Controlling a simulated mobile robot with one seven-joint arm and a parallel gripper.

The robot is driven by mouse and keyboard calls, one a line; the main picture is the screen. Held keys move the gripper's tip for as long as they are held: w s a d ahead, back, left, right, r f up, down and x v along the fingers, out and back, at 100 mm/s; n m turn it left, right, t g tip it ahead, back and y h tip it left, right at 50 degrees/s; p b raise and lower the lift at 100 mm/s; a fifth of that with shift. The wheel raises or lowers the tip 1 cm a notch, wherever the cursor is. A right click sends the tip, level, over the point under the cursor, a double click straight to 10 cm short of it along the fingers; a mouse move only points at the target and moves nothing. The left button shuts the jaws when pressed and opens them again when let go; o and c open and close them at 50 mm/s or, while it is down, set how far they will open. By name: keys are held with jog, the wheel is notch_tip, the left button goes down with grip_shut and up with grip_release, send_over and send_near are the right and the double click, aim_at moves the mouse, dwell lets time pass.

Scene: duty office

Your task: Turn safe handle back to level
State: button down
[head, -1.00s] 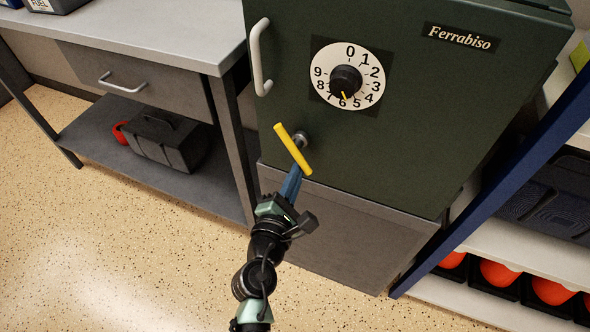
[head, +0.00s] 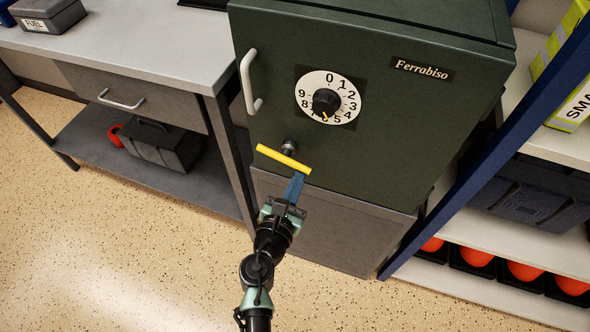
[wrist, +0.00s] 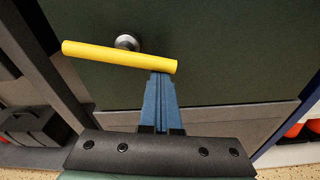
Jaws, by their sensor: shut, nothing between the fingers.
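The yellow bar handle (head: 283,159) sits on a round grey hub (head: 289,147) low on the left of the dark green safe door (head: 380,135). The bar is tilted a little, its right end lower than its left against the door's bottom edge. In the wrist view the bar (wrist: 110,55) crosses in front of its hub (wrist: 127,42). My gripper (head: 297,176) is shut and empty, its blue fingers together. In the wrist view the fingertips (wrist: 160,76) are just under the bar's right end and seem to touch it.
A numbered dial (head: 327,98) and a fixed grey pull (head: 249,81) are above the handle. A grey workbench (head: 150,45) stands left of the safe. A blue-framed shelf (head: 460,175) with orange items stands on the right. The floor (head: 120,240) at front left is clear.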

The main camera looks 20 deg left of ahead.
jog(key=shift+d+r+n+p, duration=0.25)
jog(key=shift+r+n+p, duration=0.35)
jog(key=shift+n+p, duration=0.35)
jog(key=shift+n, duration=0.25)
jog(key=shift+f, duration=0.1)
notch_tip(320, 180, down, 5)
jog(key=b, duration=0.5)
jog(key=s+r+p, duration=0.2)
jog(key=s, duration=0.7)
jog(key=shift+a+r+p, duration=0.2)
jog(key=shift+r+p, duration=0.1)
jog(key=shift+p, duration=0.1)
